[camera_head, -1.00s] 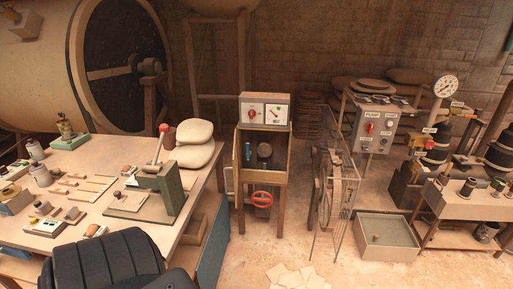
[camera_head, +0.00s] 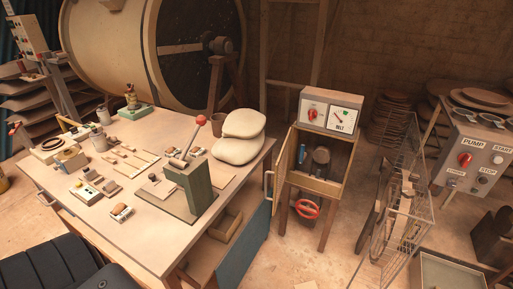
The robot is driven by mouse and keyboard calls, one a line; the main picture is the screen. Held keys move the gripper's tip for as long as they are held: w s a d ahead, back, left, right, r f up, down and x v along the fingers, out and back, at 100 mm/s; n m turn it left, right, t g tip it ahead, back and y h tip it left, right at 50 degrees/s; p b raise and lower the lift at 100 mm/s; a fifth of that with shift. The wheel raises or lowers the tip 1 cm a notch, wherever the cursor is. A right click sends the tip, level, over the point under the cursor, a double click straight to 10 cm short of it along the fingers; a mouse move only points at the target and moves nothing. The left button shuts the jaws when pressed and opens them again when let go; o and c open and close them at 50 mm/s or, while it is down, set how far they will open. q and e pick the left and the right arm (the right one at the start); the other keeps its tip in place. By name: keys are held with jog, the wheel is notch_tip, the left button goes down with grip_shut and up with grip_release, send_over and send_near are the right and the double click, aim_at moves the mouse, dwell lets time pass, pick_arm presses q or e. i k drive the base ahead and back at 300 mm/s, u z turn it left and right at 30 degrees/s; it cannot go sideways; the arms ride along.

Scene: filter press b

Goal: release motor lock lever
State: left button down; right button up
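The wooden cabinet (camera_head: 333,185) stands in the middle right with its front open. On top is a grey box with a red knob (camera_head: 313,116) and a dial (camera_head: 343,121) marked BELT. Inside, a small blue handle (camera_head: 302,153) stands upright at the left, beside a dark round motor-like part (camera_head: 321,156). A red handwheel (camera_head: 307,209) is below. A red-knobbed lever (camera_head: 192,138) rises tilted from a green press (camera_head: 191,184) on the table. No label shows which is the motor lock lever. Neither gripper is in view.
A wire guard (camera_head: 402,190) stands right of the cabinet, near a PUMP panel (camera_head: 477,153). A dark chair (camera_head: 55,268) is at lower left. Floor before the cabinet is clear.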

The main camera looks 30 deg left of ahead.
aim_at(302, 155)
jog(key=u, duration=0.4)
jog(key=i, duration=0.3)
jog(key=u, duration=0.9)
jog(key=k, duration=1.3)
jog(key=u, duration=0.15)
jog(key=i, duration=0.45)
jog(key=z, duration=0.7)
jog(key=i, duration=1.4)
jog(key=u, duration=0.9)
jog(key=i, duration=0.25)
jog(key=u, duration=0.4)
